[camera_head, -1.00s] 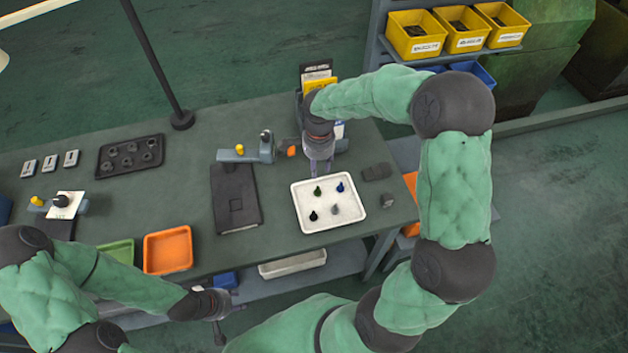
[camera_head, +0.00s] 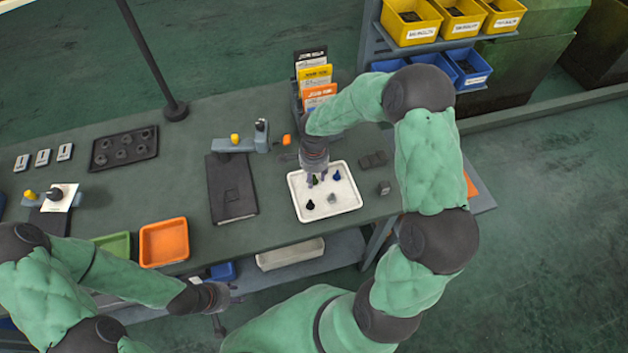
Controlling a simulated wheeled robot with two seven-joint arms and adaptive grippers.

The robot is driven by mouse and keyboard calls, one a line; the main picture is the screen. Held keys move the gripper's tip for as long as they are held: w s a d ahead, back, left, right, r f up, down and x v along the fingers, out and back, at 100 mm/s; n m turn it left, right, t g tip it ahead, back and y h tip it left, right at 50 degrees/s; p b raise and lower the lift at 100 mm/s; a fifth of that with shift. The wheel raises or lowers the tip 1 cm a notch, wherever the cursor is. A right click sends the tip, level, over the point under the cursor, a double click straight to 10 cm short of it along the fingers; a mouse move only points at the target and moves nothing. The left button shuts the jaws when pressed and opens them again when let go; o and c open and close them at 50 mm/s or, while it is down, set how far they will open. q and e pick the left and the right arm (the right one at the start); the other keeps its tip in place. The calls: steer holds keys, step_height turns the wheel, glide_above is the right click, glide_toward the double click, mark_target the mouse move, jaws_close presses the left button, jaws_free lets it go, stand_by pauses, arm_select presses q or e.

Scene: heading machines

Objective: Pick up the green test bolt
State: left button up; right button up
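The green test bolt (camera_head: 315,180) stands in the white tray (camera_head: 346,207) on the workbench, partly hidden by my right gripper. My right gripper (camera_head: 316,181) is right above and around the bolt at the tray's back edge. Its fingers look parted, but they are too small to tell whether they touch the bolt. A blue bolt (camera_head: 337,175), a black bolt (camera_head: 310,204) and a grey bolt (camera_head: 332,198) stand in the same tray. My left gripper (camera_head: 226,300) is low in front of the bench, away from the tray, and its fingers are hard to make out.
A dark notebook-like plate (camera_head: 231,188) lies left of the tray. Dark blocks (camera_head: 373,160) lie to its right. A card holder with an orange card (camera_head: 319,95) stands behind. An orange bin (camera_head: 164,242) and a green bin (camera_head: 115,245) sit at the bench's front left.

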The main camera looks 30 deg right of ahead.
jaws_close()
stand_by(0.3)
